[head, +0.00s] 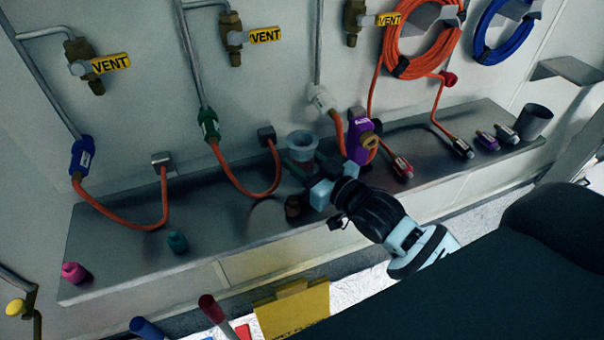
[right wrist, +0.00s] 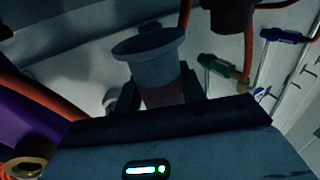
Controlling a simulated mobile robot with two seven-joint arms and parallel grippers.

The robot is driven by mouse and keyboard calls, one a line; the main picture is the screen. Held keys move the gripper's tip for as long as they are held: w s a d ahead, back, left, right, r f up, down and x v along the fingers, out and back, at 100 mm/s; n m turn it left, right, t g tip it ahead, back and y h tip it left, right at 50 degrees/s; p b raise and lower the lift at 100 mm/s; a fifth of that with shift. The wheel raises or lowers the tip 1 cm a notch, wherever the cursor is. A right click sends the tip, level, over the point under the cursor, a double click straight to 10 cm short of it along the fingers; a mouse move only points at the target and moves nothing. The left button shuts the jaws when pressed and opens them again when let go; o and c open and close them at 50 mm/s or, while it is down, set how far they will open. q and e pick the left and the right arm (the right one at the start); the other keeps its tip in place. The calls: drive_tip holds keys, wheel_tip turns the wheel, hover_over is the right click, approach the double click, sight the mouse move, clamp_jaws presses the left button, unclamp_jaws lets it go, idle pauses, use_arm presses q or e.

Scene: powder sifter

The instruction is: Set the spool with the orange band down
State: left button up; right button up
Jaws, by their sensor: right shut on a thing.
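The spool (head: 302,141) is pale grey-blue with a wide flanged top. It is upright in the head view, over the metal shelf (head: 120,235). My right gripper (head: 304,165) is shut on it, with a finger on each side. In the right wrist view the spool (right wrist: 152,50) leans a little, and a dull reddish band (right wrist: 163,95) shows between the fingers (right wrist: 163,90). The spool's foot is hidden by my gripper, so I cannot tell whether it touches the shelf. My left gripper is not in view.
A purple valve fitting (head: 360,140) stands close to the right of the spool, with orange hoses (head: 262,192) on both sides. A small brown part (head: 293,206) sits by my gripper. A grey cup (head: 534,122) is at the far right. The shelf's left part is mostly clear.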

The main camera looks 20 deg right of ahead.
drive_tip(key=shift+f, duration=0.3)
wheel_tip(320, 180, down, 3)
drive_tip(key=shift+f, duration=0.15)
drive_tip(key=shift+w+f, duration=0.15)
drive_tip(key=shift+w, duration=0.05)
drive_tip(key=shift+f, duration=0.2)
drive_tip(key=o, duration=0.8)
drive_tip(key=shift+o, duration=0.2)
